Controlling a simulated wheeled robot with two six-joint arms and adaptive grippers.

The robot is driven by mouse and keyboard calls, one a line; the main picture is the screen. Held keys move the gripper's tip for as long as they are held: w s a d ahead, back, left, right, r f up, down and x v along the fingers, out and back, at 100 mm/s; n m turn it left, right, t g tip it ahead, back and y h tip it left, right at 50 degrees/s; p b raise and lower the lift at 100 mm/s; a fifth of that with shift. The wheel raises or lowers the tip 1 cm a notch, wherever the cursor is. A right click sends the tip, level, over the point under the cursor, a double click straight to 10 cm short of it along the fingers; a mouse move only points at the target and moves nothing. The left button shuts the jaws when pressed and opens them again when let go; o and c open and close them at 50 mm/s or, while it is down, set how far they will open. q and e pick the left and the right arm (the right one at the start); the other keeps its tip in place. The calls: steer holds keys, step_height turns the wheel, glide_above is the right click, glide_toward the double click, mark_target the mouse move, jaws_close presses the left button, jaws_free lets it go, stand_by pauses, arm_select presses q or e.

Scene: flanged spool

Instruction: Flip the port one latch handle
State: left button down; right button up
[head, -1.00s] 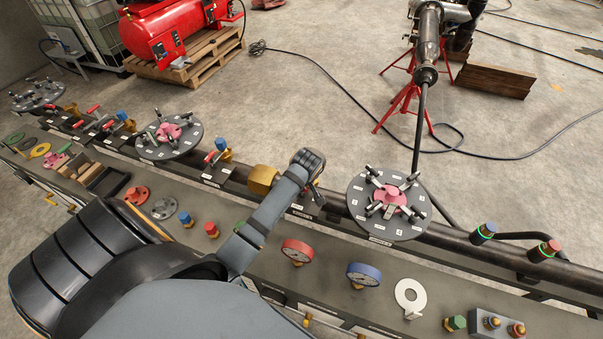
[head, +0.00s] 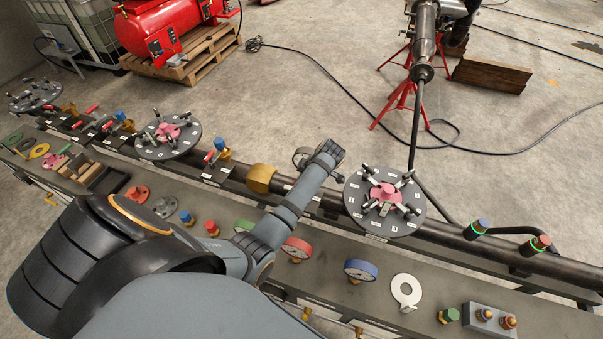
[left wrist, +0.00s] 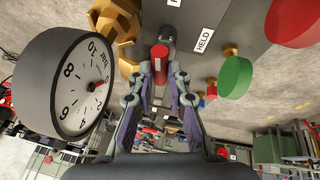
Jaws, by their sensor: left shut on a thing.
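My left gripper (left wrist: 160,76) is shut on a red latch handle (left wrist: 160,52) in the left wrist view. The handle's red end sits between the fingertips, with a grey body behind it. A label reading HELD (left wrist: 204,40) lies to its right. In the head view my left forearm reaches over the pipe between the brass fitting (head: 261,178) and the nearest flanged disc (head: 352,205). It hides the gripper and the held handle there. My right gripper is in neither view.
A round gauge (left wrist: 68,88) stands close to the left of the gripper, with the brass fitting (left wrist: 115,25) beyond it. Another flanged disc (head: 150,150) lies farther left.

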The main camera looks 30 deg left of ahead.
arm_select(q)
steer(key=shift+n, duration=0.4)
steer(key=c, duration=1.3)
jaws_free()
steer(key=v, duration=1.2)
steer(key=shift+w, duration=0.2)
steer(key=shift+a, duration=0.1)
